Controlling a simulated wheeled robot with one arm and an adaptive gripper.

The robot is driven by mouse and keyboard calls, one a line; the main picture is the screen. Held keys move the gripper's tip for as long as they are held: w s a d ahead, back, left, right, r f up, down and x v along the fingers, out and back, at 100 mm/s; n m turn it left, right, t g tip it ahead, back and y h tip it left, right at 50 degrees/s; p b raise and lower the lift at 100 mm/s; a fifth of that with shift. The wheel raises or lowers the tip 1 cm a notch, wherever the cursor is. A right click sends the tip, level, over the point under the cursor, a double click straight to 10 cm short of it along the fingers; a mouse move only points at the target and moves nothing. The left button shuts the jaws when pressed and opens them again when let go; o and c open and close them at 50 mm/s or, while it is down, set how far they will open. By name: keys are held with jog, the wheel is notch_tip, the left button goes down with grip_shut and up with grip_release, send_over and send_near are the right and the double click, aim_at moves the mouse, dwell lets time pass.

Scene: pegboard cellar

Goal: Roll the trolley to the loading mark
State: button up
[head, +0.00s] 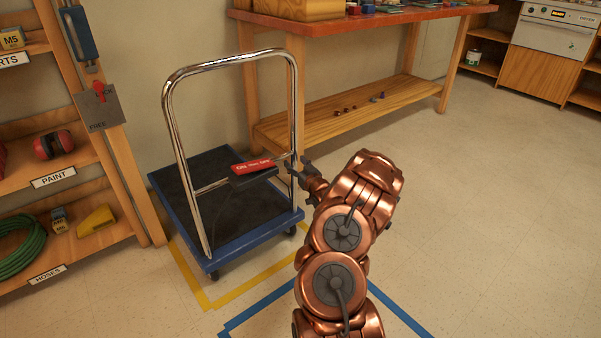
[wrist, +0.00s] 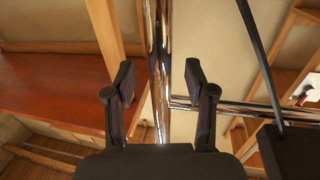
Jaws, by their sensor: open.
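The trolley has a blue deck (head: 255,235) with a black mat and a chrome hoop handle (head: 173,125). It stands by the wall, at the yellow floor outline (head: 205,302). A dark box with a red labelled top (head: 252,167) is at the handle's crossbar. My gripper (head: 297,168) is at the handle's right upright. In the wrist view, the chrome upright (wrist: 160,70) runs between the fingers of my open gripper (wrist: 160,80), with gaps on both sides. A blue floor outline (head: 265,305) lies in front, partly hidden by my arm.
A wooden workbench with a red top (head: 370,22) stands behind the trolley at the right. Shelving (head: 90,190) with a green hose (head: 22,245) and red ear muffs (head: 53,145) is close on the left. Open floor (head: 500,200) lies to the right.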

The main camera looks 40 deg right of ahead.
jog(key=shift+x, duration=0.85)
jog(key=shift+c, duration=0.2)
grip_shut()
